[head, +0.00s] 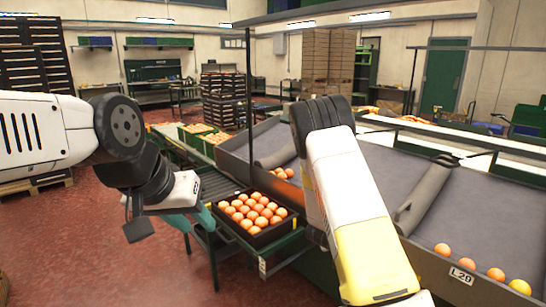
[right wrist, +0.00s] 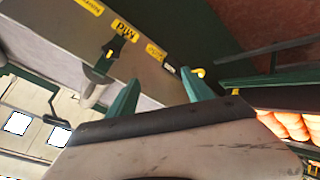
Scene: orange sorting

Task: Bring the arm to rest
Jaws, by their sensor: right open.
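My left arm comes in from the left with its elbow bent. Its gripper (head: 193,219), with teal fingers, hangs left of the black crate (head: 262,239), and the finger gap is unclear. The crate is filled with rows of oranges (head: 250,211) and sits on a green stand. My right arm reaches up from the lower right in the head view, and its gripper is hidden there. In the right wrist view my right gripper (right wrist: 160,93) has its teal fingers apart with nothing between them. Oranges (right wrist: 290,124) show at that view's right edge.
A grey sorting chute (head: 378,165) with green framing fills the right side. Several loose oranges (head: 496,274) lie at its lower edge, near a label "L20" (head: 461,275). A roller conveyor (head: 215,184) runs behind the crate. Red floor (head: 90,250) is open at left.

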